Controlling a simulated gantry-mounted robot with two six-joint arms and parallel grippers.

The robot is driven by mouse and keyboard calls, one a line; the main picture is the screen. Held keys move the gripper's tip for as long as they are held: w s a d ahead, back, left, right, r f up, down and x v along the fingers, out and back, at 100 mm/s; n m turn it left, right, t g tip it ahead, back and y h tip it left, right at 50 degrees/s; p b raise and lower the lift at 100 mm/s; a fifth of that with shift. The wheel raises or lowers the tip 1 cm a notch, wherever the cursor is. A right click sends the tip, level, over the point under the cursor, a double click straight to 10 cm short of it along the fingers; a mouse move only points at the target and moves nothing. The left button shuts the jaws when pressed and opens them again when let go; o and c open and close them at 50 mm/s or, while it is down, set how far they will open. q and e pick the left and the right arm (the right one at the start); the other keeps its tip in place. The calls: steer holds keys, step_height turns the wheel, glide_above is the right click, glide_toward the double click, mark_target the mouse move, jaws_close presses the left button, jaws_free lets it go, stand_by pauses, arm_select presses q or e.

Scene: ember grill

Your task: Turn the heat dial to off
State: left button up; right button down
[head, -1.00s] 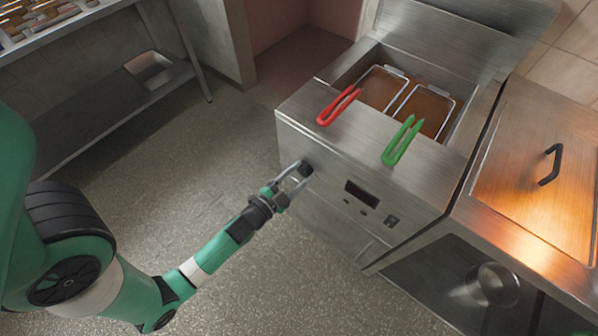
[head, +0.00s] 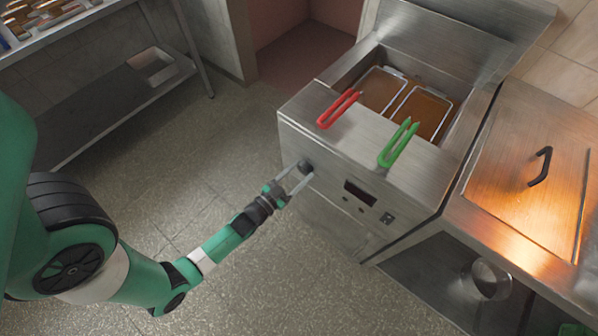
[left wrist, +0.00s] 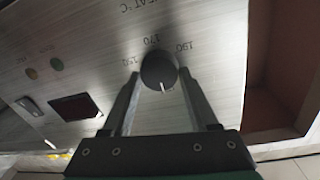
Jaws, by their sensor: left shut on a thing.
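The heat dial (head: 306,166) is a dark round knob on the left part of the fryer's front panel (head: 330,178). My left gripper (head: 299,176) is shut on it, one finger on each side. In the left wrist view the dial (left wrist: 158,70) sits between the fingertips of my gripper (left wrist: 158,78). Its white pointer mark faces down in that picture, away from the printed 150, 170 and 190, which appear upside down. What the mark points at on the panel cannot be read. My right gripper is not in view.
A dark display (head: 360,192) and small buttons sit right of the dial. A red basket handle (head: 338,109) and a green one (head: 398,143) overhang the fryer top. A grill plate with a black-handled cover (head: 530,185) stands at right. The floor left is clear.

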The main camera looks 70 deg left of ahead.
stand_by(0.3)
arm_select(q)
steer(key=o, duration=1.4)
steer(key=shift+c, duration=0.2)
steer(key=p+v, duration=0.2)
steer(key=v, duration=0.9)
steer(key=shift+s, duration=0.25)
steer(key=shift+d, duration=0.15)
